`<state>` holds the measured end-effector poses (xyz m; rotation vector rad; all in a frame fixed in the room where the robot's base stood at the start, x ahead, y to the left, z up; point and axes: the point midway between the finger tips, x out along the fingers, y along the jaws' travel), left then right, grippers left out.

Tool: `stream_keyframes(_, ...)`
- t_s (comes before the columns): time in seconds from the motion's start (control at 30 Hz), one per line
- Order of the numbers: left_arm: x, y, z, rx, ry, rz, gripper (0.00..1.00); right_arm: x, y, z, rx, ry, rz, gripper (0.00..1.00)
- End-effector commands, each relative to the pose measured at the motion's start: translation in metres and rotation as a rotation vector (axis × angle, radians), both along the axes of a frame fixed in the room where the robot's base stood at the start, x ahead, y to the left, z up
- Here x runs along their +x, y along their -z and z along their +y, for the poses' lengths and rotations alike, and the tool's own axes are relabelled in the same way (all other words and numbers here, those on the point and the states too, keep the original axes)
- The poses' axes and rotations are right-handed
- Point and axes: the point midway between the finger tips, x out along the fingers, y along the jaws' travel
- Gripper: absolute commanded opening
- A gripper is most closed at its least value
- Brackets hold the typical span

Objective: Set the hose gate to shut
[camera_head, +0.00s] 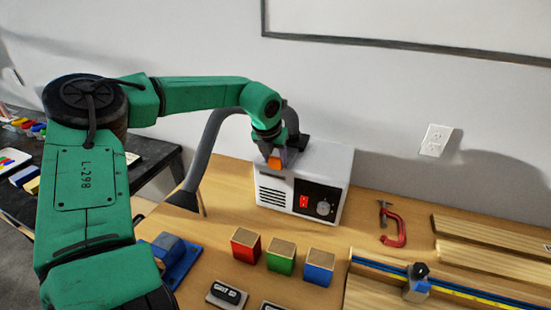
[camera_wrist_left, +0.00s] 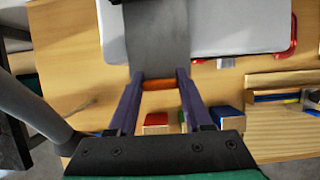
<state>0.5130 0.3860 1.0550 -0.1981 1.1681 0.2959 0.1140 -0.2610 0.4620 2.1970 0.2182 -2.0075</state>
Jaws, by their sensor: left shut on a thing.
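The white machine (camera_head: 330,165) stands against the wall on the wooden bench, with a red switch and a dial on its front. A grey hose (camera_head: 207,150) runs beside it to a dark nozzle. My left gripper (camera_head: 274,157) is at the machine's top left, with its fingers closed on the orange gate tab (camera_head: 274,163). In the left wrist view the orange tab (camera_wrist_left: 158,85) lies between the fingertips, at the end of a grey band (camera_wrist_left: 158,40). The gate's body is mostly hidden behind the gripper. My right gripper is not in view.
Red (camera_head: 246,245), green (camera_head: 281,257) and blue (camera_head: 318,267) blocks stand in front of the machine. A red clamp (camera_head: 395,232) and wooden boards (camera_head: 490,234) lie to the right. A wall socket (camera_head: 435,140) is above them.

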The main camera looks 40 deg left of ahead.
Motion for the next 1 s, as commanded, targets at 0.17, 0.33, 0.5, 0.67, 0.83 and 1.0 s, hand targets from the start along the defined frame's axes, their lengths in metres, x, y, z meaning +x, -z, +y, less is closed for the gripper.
stream_keyframes(0.17, 0.015, 0.004, 0.008, 0.007, -0.008, 0.003, 0.0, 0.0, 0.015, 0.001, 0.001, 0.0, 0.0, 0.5)
stream_keyframes(0.33, 0.045, 0.001, 0.017, 0.006, -0.006, 0.001, 0.0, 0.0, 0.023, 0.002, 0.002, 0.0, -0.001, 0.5)
stream_keyframes(0.5, 0.061, -0.001, 0.021, 0.003, -0.001, -0.003, 0.0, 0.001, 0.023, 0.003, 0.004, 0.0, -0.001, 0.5)
stream_keyframes(0.67, 0.063, -0.003, 0.021, 0.003, 0.001, -0.007, 0.0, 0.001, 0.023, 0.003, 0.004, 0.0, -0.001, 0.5)
stream_keyframes(0.83, 0.063, -0.003, 0.022, 0.003, 0.001, -0.011, 0.65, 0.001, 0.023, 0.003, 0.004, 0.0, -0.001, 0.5)
stream_keyframes(1.0, 0.062, -0.002, 0.021, 0.001, 0.0, -0.007, 0.8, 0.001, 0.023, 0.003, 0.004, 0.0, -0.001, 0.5)
